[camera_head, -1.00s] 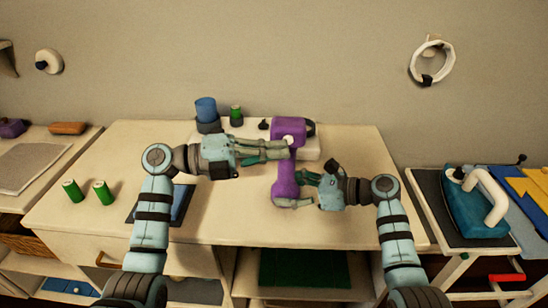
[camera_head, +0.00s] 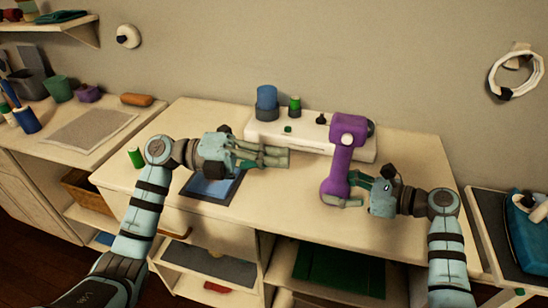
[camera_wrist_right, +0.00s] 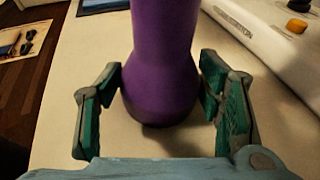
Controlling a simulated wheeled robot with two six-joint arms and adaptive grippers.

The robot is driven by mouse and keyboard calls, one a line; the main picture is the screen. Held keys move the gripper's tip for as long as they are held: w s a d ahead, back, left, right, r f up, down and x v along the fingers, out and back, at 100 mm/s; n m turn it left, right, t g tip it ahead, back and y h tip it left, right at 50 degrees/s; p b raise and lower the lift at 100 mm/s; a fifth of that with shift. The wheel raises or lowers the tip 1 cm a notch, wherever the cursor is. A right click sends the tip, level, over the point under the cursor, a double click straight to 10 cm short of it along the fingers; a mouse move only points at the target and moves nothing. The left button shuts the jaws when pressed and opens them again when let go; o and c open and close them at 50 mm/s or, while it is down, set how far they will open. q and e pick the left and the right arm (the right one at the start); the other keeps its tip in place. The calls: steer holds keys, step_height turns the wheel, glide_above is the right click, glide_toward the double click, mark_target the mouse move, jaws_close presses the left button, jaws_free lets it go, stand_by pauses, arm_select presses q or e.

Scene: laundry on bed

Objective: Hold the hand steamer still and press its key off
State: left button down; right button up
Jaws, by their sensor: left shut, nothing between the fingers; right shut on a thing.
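The purple hand steamer (camera_head: 341,160) stands out over the table, its head up and its handle running down to a foot. A small pale round spot, perhaps the key (camera_head: 347,139), shows on the head; I cannot tell whether it is pressed. My right gripper (camera_head: 362,184) is shut on the handle from the right. In the right wrist view its fingers (camera_wrist_right: 160,88) lie on both sides of the purple handle (camera_wrist_right: 163,45). My left gripper (camera_head: 288,157) is shut and empty, left of the steamer with a clear gap between them.
A long white station (camera_head: 290,138) lies behind the steamer; its orange button (camera_wrist_right: 297,26) shows in the wrist view. A blue cup (camera_head: 267,97) and a green spool (camera_head: 295,103) stand at the back. A blue tray (camera_head: 212,188) lies below my left arm. The table's front middle is clear.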

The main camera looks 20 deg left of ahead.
stand_by(0.3)
steer(key=o, duration=0.9)
steer(key=shift+o, duration=0.2)
